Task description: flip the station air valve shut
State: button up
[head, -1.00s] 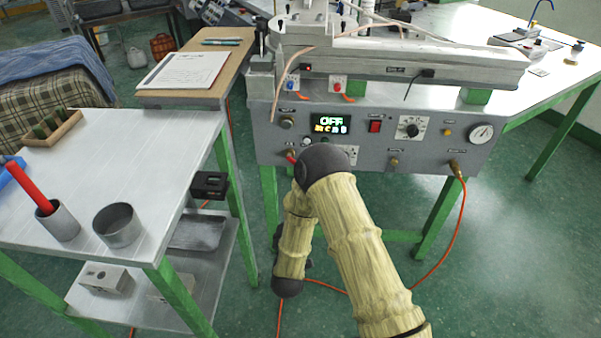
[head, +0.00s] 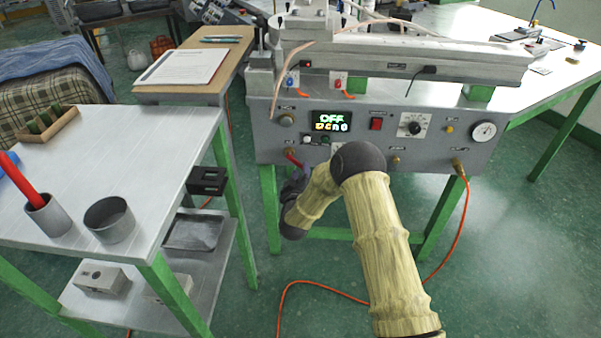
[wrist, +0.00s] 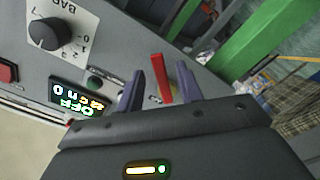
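The station air valve's red lever (wrist: 161,79) shows in the wrist view, standing out from the grey panel. It lies in the picture between the two fingers of my gripper (wrist: 160,72), with a narrow gap on each side. My gripper is open. In the head view the red lever (head: 293,160) sits at the panel's lower left, with my gripper (head: 296,178) close by. The dark gripper hides the area just below the lever, and the valve's body is mostly hidden.
The grey control panel (head: 350,163) carries a display (head: 331,121) reading OFF, a red switch (head: 376,124), a dial (head: 411,125) and a gauge (head: 484,131). A metal cart (head: 150,150) stands to the left. An orange hose (head: 461,222) hangs at the right.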

jog(key=shift+w, duration=0.7)
grip_shut()
jog(key=shift+a, duration=0.15)
